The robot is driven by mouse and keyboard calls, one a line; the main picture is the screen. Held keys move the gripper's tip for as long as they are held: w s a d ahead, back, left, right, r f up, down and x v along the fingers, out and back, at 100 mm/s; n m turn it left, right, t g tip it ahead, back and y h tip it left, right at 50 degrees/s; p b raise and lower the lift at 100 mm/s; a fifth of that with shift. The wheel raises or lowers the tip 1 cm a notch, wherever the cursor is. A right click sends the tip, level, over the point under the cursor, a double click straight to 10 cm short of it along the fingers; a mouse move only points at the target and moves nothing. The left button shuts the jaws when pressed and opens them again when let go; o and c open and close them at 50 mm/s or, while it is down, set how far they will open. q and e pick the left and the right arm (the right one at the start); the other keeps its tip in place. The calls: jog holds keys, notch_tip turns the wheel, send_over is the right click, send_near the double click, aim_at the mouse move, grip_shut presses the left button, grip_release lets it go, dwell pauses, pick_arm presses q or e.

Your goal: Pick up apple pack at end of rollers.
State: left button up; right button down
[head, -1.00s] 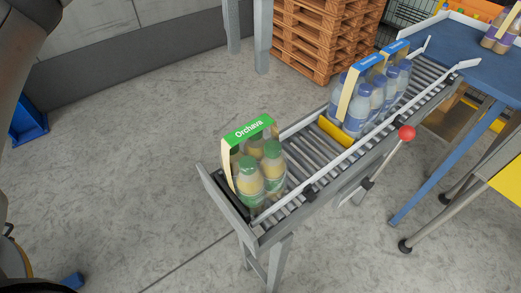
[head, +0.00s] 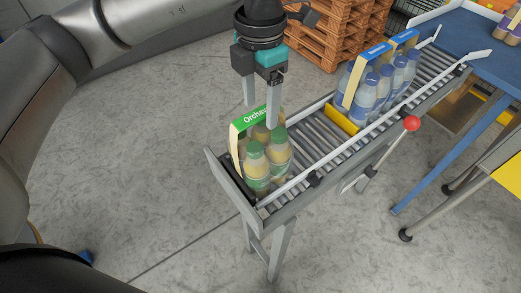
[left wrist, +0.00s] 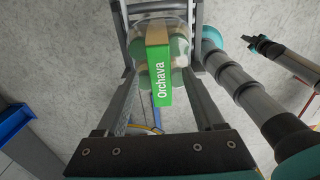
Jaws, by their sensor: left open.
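The apple pack (head: 262,163) has green-capped bottles with pale yellow contents and a green "Orchava" carrier strip. It stands upright at the near end of the roller conveyor (head: 318,140). My left gripper (head: 260,115) is above the pack with its fingers pointing down, one finger passing in front of the strip's right part. In the left wrist view the green strip (left wrist: 161,80) lies between the two open fingers (left wrist: 162,100). I cannot tell whether the fingers touch the pack.
Blue-capped bottle packs (head: 372,85) stand further up the rollers behind a yellow bar (head: 341,119). A red knob (head: 411,123) sticks out on the conveyor's right side. Wooden pallets (head: 340,30) and a blue table (head: 470,55) are behind. Floor to the left is clear.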

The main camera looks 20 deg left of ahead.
pick_arm(q)
jog(key=shift+f, duration=1.25)
grip_shut()
dwell(0.4)
jog(key=shift+w+r, duration=0.1)
jog(key=shift+r, duration=0.05)
